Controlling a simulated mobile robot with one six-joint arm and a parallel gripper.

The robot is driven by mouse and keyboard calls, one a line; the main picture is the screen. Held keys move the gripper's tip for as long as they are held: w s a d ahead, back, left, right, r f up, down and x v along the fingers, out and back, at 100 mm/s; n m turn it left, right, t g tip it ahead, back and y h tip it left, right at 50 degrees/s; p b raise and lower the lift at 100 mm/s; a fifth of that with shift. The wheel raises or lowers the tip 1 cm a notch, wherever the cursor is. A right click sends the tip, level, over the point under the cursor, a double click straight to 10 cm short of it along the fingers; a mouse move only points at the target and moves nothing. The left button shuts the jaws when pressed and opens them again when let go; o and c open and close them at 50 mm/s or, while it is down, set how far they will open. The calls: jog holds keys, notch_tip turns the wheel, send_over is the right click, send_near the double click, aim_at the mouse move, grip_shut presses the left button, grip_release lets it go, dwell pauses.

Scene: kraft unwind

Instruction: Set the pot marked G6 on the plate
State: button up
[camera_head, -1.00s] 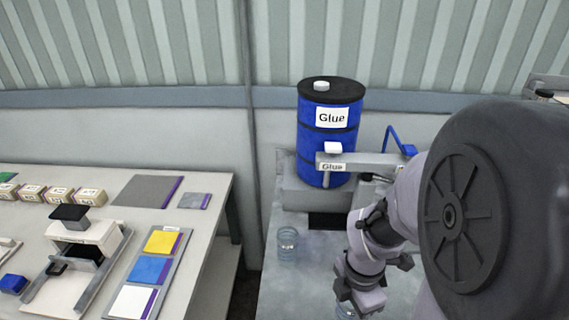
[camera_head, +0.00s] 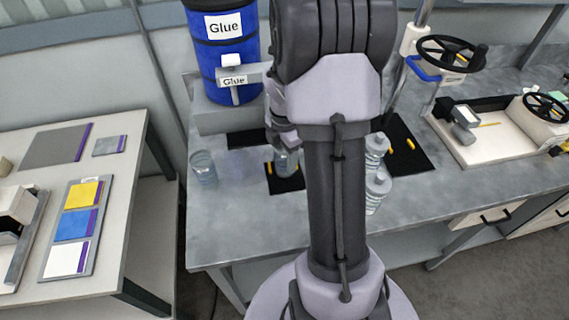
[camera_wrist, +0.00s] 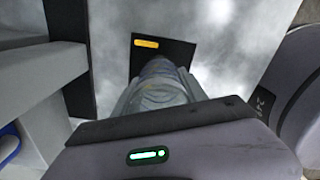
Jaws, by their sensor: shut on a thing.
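My gripper (camera_head: 286,146), partly hidden behind my arm, is shut on a clear ribbed pot (camera_head: 284,162). No G6 mark can be read on it. The pot also shows in the wrist view (camera_wrist: 158,82), its lower part hidden by my gripper. A small black plate with a yellow mark (camera_head: 287,186) lies on the grey bench just below the pot; it also shows in the wrist view (camera_wrist: 172,50), partly covered by the pot. I cannot tell whether the pot touches the plate.
A similar clear pot (camera_head: 203,168) stands left on the bench. Two more (camera_head: 376,152) stand right of my arm, near a black mat (camera_head: 409,157). A blue glue drum (camera_head: 222,70) with a spout stands behind, above another black mat (camera_head: 247,139).

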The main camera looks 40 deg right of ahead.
notch_tip(320, 180, down, 2)
jog(key=shift+f, duration=0.2)
jog(key=o, duration=1.4)
jog(key=shift+o, duration=0.2)
jog(key=shift+r, duration=0.1)
